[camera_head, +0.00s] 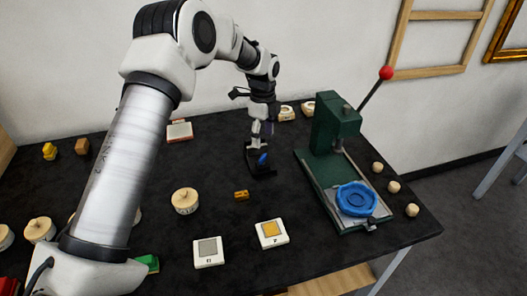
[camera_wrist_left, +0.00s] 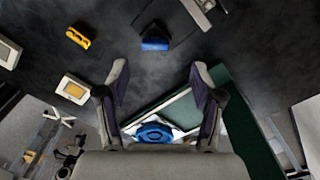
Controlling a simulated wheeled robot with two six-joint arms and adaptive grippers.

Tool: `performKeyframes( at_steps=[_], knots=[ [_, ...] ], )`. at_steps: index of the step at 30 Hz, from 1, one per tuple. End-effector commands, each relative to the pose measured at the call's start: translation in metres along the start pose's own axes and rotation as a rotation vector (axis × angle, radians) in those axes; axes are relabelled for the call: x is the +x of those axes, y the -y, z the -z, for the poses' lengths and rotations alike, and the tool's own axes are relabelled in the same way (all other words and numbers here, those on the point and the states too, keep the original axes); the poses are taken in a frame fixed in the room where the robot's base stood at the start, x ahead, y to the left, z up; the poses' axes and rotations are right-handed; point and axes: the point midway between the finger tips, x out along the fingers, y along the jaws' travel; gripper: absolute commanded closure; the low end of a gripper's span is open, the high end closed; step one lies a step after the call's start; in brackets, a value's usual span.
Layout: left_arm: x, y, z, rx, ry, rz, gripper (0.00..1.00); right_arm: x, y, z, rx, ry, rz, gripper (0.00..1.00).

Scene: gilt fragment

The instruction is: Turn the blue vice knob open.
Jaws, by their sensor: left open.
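The blue vice knob (camera_head: 263,159) sits on a small dark vice (camera_head: 258,171) at the middle back of the black table. My left gripper (camera_head: 262,136) points down close above the vice and partly covers it. In the left wrist view the gripper (camera_wrist_left: 158,76) is open, with nothing between its fingertips. My right gripper is in neither view.
A green press (camera_head: 336,122) with a red-tipped lever (camera_head: 386,73) stands to the right, a blue round piece (camera_head: 356,199) on its base. A yellow block (camera_head: 241,195), two square switches (camera_head: 208,251) (camera_head: 271,233) and a round wooden pot (camera_head: 185,201) lie toward the front.

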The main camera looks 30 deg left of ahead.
Motion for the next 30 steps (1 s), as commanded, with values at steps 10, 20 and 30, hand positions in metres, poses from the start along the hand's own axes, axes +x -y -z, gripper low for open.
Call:
performKeyframes(
  at_steps=[10,20,30],
  knots=[
    [0.054,-0.002,0.0,0.0,0.0,-0.006,0.33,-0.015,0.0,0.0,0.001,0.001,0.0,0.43],
    [0.076,0.0,0.0,0.0,0.0,0.0,0.33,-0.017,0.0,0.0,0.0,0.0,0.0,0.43],
    [0.076,-0.001,0.0,0.0,0.0,-0.001,0.93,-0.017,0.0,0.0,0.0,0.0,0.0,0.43]
  ],
)
